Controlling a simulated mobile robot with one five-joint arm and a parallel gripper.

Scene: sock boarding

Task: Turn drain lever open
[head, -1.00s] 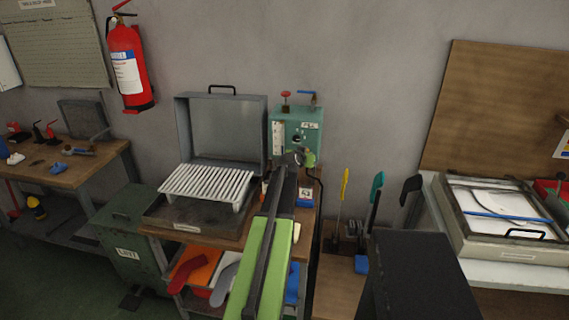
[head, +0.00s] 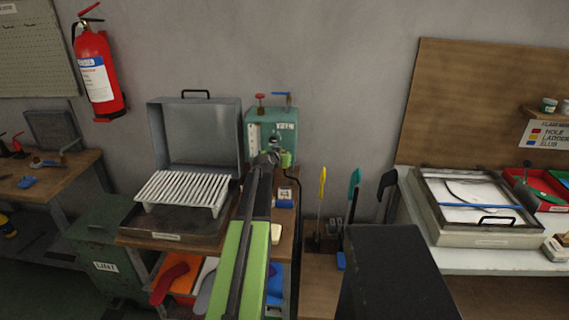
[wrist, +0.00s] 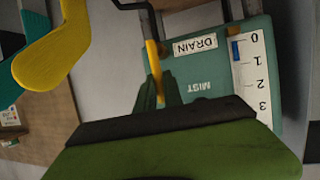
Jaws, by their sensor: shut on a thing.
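The teal box (head: 284,124) stands against the wall, with a red knob and a blue lever on top. In the wrist view the box (wrist: 262,58) appears upside down, with a DRAIN label (wrist: 195,45), a MIST label and a numbered scale. A thin yellow lever (wrist: 153,62) stands beside the DRAIN label. My gripper (wrist: 159,95) is shut on this lever, its dark green fingers at either side of it. In the head view my gripper (head: 276,158) is at the lower front of the box; my arm hides the lever there.
A slatted rack (head: 182,190) and open grey-lidded case stand left of the box. Yellow (head: 322,182) and teal (head: 353,190) upright tools stand to its right. In the wrist view a large yellow shape (wrist: 50,45) is at upper left. A framed tray (head: 480,238) lies farther right.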

